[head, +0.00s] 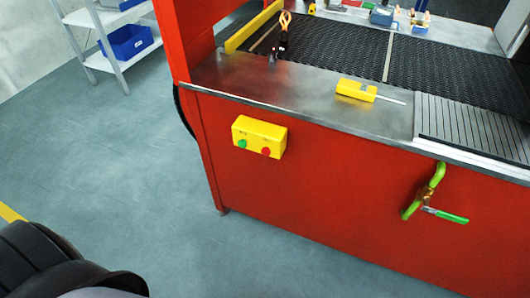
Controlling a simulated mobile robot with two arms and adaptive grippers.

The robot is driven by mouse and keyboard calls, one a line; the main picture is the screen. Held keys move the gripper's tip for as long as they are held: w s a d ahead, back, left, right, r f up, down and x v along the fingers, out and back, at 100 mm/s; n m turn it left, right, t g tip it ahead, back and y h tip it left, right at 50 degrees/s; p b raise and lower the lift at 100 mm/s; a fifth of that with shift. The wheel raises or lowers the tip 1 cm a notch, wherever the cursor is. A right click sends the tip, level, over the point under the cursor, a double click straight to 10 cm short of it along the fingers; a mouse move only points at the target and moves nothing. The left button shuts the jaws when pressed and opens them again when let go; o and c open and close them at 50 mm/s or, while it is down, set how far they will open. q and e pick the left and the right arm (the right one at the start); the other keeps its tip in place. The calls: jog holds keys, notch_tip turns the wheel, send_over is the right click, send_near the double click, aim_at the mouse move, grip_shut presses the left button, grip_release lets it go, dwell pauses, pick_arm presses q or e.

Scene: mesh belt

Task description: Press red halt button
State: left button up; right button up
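The red halt button (266,151) is a small round red knob on a yellow control box (259,131). The box is fixed to the red front panel (330,185) of the machine, below the metal ledge. A green button (242,144) sits on the same box, to the left of the red one. Nothing covers the box or the buttons. Neither of my grippers is in view. A dark rounded part at the bottom left looks like part of my own body.
A yellow device (356,90) with a thin metal rod lies on the metal ledge (240,78). A black mesh belt (335,45) runs behind. A shelf with a blue bin (130,42) stands far left. The floor before the machine is clear.

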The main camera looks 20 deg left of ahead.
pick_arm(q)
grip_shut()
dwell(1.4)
